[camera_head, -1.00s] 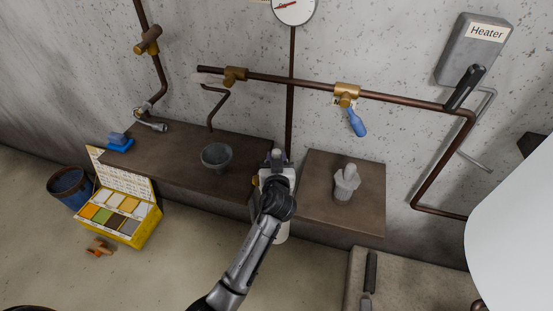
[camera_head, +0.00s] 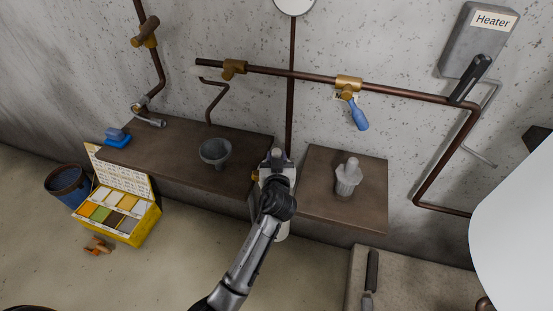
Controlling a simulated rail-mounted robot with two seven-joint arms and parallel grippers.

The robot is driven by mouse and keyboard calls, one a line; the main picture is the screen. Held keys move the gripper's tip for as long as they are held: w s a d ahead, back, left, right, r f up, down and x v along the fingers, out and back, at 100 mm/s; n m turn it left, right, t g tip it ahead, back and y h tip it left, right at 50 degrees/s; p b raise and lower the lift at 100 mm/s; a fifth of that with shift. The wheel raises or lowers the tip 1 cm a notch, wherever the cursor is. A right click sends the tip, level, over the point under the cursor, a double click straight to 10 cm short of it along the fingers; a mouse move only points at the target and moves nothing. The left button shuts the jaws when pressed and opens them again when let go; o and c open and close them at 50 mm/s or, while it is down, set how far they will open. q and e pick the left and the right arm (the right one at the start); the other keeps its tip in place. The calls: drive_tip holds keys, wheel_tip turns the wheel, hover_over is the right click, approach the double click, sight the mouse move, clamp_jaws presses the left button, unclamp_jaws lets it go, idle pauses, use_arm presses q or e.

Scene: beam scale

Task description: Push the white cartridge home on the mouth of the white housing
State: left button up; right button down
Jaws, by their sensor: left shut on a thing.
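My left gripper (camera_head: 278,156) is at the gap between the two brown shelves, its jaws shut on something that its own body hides. A white rounded body (camera_head: 282,232) shows just below my wrist in that gap. It is mostly covered by my arm, and I cannot tell whether it is the housing or the cartridge. The join between cartridge and housing mouth is hidden. A pale ribbed cup-like piece (camera_head: 347,181) with a knobbed top stands upright on the right shelf, apart from the gripper. My right gripper is not in view.
A grey funnel-like cup (camera_head: 215,151) and a blue brush-like item (camera_head: 116,137) are on the left shelf (camera_head: 180,157). A copper pipe (camera_head: 300,77) with a blue-handled valve (camera_head: 358,115) crosses the wall above. A yellow box (camera_head: 120,215) stands on the floor at left.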

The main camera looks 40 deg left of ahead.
sight(277, 151)
use_arm(q)
drive_tip(key=shift+r, duration=0.1)
drive_tip(key=shift+r+p, duration=0.95)
drive_tip(key=shift+r, duration=0.2)
drive_tip(key=shift+r+p, duration=1.2)
drive_tip(key=shift+r, duration=0.4)
drive_tip(key=shift+r+p, duration=0.6)
drive_tip(key=shift+r, duration=0.25)
drive_tip(key=shift+b, duration=0.35)
drive_tip(key=shift+f, duration=0.2)
idle(0.4)
drive_tip(key=shift+f+b, duration=1)
drive_tip(key=shift+b, duration=0.05)
